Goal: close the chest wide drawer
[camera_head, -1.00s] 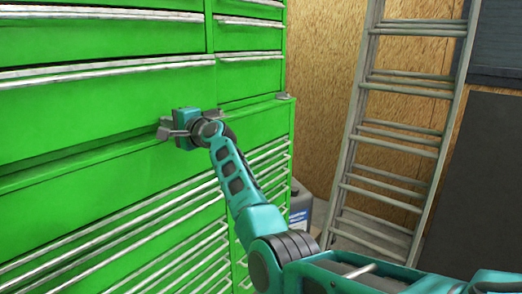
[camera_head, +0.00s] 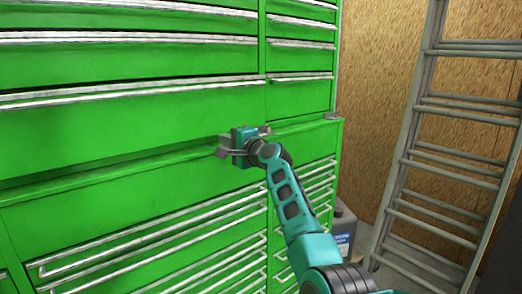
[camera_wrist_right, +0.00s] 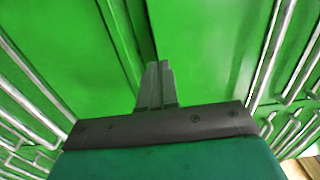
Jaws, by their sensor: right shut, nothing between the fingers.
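The green chest (camera_head: 140,60) fills the left and middle of the head view. Its wide drawer (camera_head: 110,130) is the lowest wide one of the upper section, with a silver pull strip along its top edge. Whether it stands slightly out or flush I cannot tell. My right gripper (camera_head: 226,148) is at the lower right part of this drawer's front; contact is unclear. In the right wrist view its two fingers (camera_wrist_right: 155,84) are together and empty, pointing at green panels and a dark seam. My left gripper is not in view.
Lower drawers with long silver handles (camera_head: 170,235) lie below my right gripper. A grey container (camera_head: 343,228) stands on the floor beside the chest. A metal ladder (camera_head: 400,165) leans near the wooden wall (camera_head: 375,90) at right.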

